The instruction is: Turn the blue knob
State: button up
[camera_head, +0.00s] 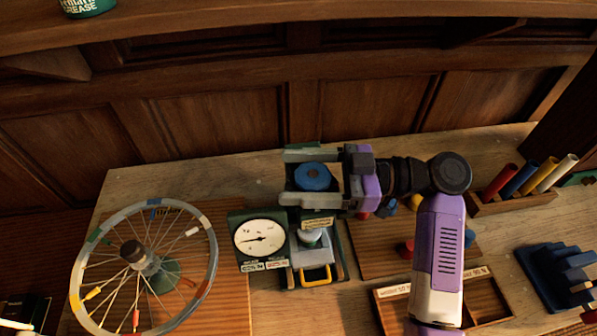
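The blue knob (312,176) is a round disc with a darker centre, at the upper middle of the bench. My gripper (294,178) reaches in from the right, with one finger above the knob and the other below it in the picture. The fingers are spread wide, with the knob between them. They look apart from it, though contact at the lower finger is hard to judge. What lies under the knob is mostly hidden by the gripper.
A white-faced dial gauge (259,238) and a small device with a yellow handle (318,276) stand just below. A spoked wheel (203,262) stands at left. A rack of coloured cylinders (513,203) and a dark blue stepped block (545,275) are at right. A wood-panelled wall (217,125) rises behind.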

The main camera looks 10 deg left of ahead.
jog(key=c, duration=1)
jog(key=shift+c, duration=0.2)
jog(key=shift+f+t, duration=0.1)
jog(key=shift+t, duration=0.3)
